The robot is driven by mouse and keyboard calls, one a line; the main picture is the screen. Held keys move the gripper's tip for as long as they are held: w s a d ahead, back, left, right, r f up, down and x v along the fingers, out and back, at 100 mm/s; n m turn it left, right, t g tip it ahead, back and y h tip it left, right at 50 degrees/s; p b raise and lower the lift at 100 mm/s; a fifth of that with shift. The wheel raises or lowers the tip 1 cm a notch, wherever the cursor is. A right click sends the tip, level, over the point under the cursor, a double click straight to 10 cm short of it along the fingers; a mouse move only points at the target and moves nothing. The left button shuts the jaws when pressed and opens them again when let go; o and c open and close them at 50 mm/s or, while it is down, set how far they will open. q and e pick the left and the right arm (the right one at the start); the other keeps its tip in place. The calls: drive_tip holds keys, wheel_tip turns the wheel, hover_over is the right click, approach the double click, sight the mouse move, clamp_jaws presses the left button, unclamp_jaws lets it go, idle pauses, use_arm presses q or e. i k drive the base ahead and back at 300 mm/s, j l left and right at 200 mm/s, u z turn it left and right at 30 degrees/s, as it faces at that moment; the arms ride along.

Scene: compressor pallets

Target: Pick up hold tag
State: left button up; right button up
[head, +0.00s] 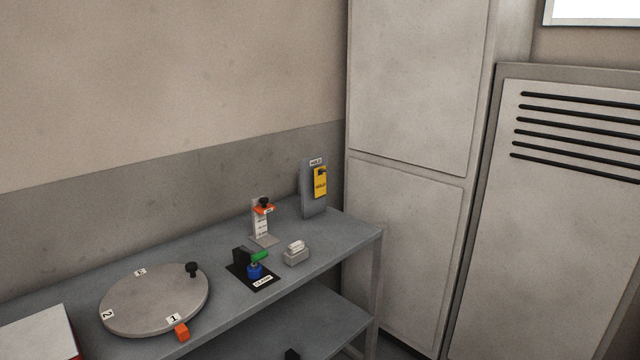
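A yellow hold tag (320,186) hangs on an upright grey board (309,198) at the far right end of the workbench. The tag has dark lettering and a dark spot near its top, and a small white label sits above it on the board. Neither of my grippers is in the head view.
The grey bench (215,247) bears a round numbered turntable (150,300), a clamp (254,268) with a green handle, a small grey block (296,254) and an orange-topped stand (262,225). A red-edged white box (40,335) is at left. Tall cabinets (405,240) stand right of the bench.

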sight(320, 181)
drive_tip(key=i+l+u, duration=0.1)
drive_tip(key=l, duration=0.25)
drive_tip(key=i+l, duration=0.3)
drive_tip(key=i+l+u, duration=0.15)
drive_tip(key=l, duration=0.25)
drive_tip(key=i+l, duration=0.2)
drive_tip(key=l, duration=0.2)
drive_tip(key=i+l+u, duration=0.15)
drive_tip(key=l, duration=0.2)
drive_tip(key=i+l+u, duration=0.1)
drive_tip(key=l, duration=0.3)
drive_tip(key=i+l, duration=0.2)
drive_tip(key=l, duration=0.2)
drive_tip(key=i+l+u, duration=0.15)
drive_tip(key=l, duration=0.25)
